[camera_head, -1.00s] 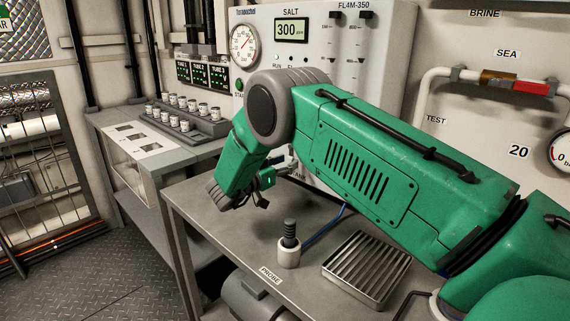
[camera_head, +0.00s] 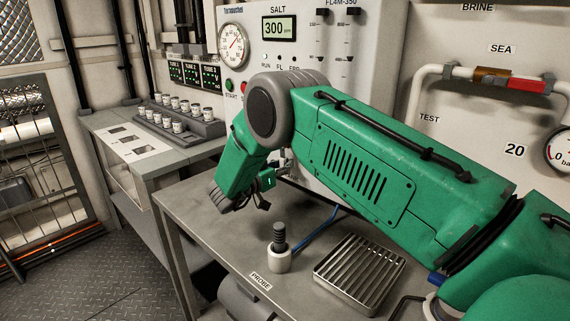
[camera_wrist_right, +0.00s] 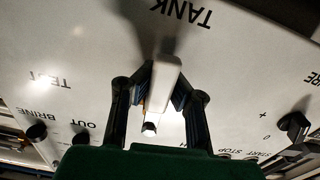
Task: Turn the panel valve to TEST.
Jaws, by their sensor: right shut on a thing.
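In the right wrist view the panel valve's pale handle (camera_wrist_right: 163,84) sits between the dark fingers of my right gripper (camera_wrist_right: 162,97), which is shut on it. The panel shows upside down there. The TANK label (camera_wrist_right: 181,13) is close to the handle, at the picture's top, and the TEST label (camera_wrist_right: 50,80) is to the left. In the head view my right gripper (camera_head: 266,183) reaches the panel front (camera_head: 300,60) low down, and my green arm hides much of it. The valve handle cannot be made out there. My left gripper is not in view.
Below the gripper a steel bench holds a grey probe in a white cup (camera_head: 279,260) and a ribbed metal tray (camera_head: 360,272). A rack of small jars (camera_head: 180,120) stands on the left bench. Dark knobs (camera_wrist_right: 36,132) are beside the valve in the wrist view.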

